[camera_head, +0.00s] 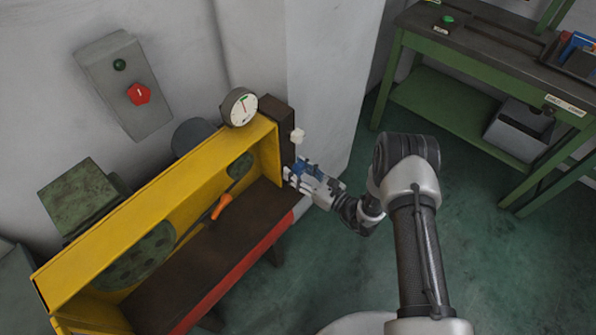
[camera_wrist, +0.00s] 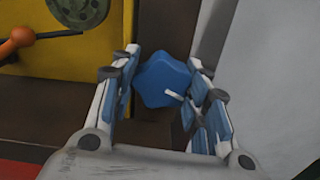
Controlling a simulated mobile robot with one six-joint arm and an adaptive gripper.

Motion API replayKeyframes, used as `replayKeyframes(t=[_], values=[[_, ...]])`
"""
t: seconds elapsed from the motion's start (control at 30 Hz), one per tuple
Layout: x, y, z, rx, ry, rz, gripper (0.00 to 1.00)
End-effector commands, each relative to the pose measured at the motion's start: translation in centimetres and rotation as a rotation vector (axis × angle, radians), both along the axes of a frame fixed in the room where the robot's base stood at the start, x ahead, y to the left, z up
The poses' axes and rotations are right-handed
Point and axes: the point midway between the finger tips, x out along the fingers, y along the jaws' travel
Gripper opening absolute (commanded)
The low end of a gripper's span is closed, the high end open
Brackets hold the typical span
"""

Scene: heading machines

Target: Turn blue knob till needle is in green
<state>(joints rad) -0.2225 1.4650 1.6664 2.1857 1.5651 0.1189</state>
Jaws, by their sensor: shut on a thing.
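The blue knob (camera_wrist: 162,82) is a star-shaped knob in the wrist view, between the two fingers of my gripper (camera_wrist: 166,72). The fingers are shut on its sides, and a small white pointer sticks out at its lower right. In the head view my gripper (camera_head: 298,173) is at the dark end post of the yellow machine, where the fingers mostly hide the knob. The round gauge (camera_head: 240,107) with a white face stands on top of the machine's right end. Its needle points roughly upward, near a green mark; whether it lies inside the green is too small to tell.
The yellow machine (camera_head: 150,212) has an orange-handled lever (camera_head: 222,206) inside. A grey box with a red switch (camera_head: 139,94) hangs on the wall. A green workbench (camera_head: 480,60) stands at right; floor between is clear.

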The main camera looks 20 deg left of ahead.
Motion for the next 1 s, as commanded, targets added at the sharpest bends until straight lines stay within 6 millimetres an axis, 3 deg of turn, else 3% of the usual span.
replayKeyframes(t=[0.3, 0.7, 0.73, 1.0], values=[[-0.05, 0.05, -0.07, 0.126, 0.306, 0.000, 0.18], [-0.09, 0.05, -0.01, 0.142, 0.348, 0.000, 0.18], [-0.10, 0.05, -0.01, 0.142, 0.347, 0.000, 0.44], [-0.08, 0.04, 0.02, 0.142, 0.346, 0.000, 0.62]])
